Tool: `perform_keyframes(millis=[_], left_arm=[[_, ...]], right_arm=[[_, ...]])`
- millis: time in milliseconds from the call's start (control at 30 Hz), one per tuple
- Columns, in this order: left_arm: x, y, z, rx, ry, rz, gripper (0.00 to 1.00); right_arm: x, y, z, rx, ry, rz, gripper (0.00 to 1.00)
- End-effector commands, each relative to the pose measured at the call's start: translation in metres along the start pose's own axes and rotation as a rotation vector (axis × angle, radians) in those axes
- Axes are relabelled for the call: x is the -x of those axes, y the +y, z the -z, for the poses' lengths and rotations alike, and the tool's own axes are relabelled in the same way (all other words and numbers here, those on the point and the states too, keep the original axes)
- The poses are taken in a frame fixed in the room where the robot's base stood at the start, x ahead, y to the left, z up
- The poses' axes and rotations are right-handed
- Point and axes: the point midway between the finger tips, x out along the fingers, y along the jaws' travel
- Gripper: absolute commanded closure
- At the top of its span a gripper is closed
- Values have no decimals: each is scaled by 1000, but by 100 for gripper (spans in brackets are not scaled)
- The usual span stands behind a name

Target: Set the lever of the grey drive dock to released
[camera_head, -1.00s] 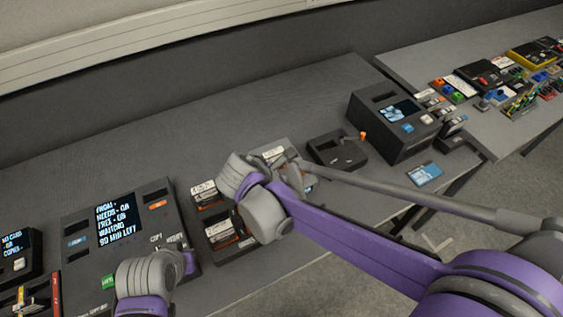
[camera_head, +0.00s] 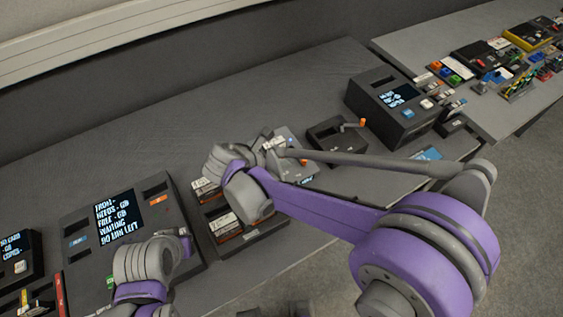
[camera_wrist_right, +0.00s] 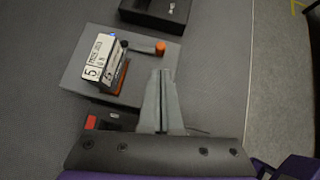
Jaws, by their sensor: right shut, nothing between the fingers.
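The grey drive dock (camera_wrist_right: 80,78) fills the upper left of the right wrist view. A drive with a white label (camera_wrist_right: 99,61) stands in it. Its lever (camera_wrist_right: 143,48) points right and ends in an orange knob (camera_wrist_right: 160,48). In the head view the dock (camera_head: 305,173) is partly hidden by my right arm. My right gripper (camera_wrist_right: 161,74) is shut and empty; its fingertips are just below the knob in the wrist picture, apparently apart from it. In the head view its fingers are hidden behind the wrist. My left arm shows at lower left, its fingers not visible.
A black dock (camera_head: 337,147) with an orange-tipped lever stands right of the grey dock. A black box with a screen (camera_head: 397,118) is farther right. Dark docks holding drives (camera_head: 229,228) lie left of it, beside a large console (camera_head: 72,212). The table behind is clear.

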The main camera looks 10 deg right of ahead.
Motion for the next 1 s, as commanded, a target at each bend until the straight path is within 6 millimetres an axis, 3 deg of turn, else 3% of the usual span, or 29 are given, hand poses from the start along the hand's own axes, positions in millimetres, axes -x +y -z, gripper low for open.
perform_keyframes(millis=[200,400,1000], left_arm=[[0,0,1,0,1,0,100],[1,0,1,0,1,0,100],[0,0,0,0,0,0,100]], right_arm=[[-41,0,-1,-2,0,2,100],[-63,0,0,-1,0,1,100],[-69,-1,-1,11,0,-12,100]])
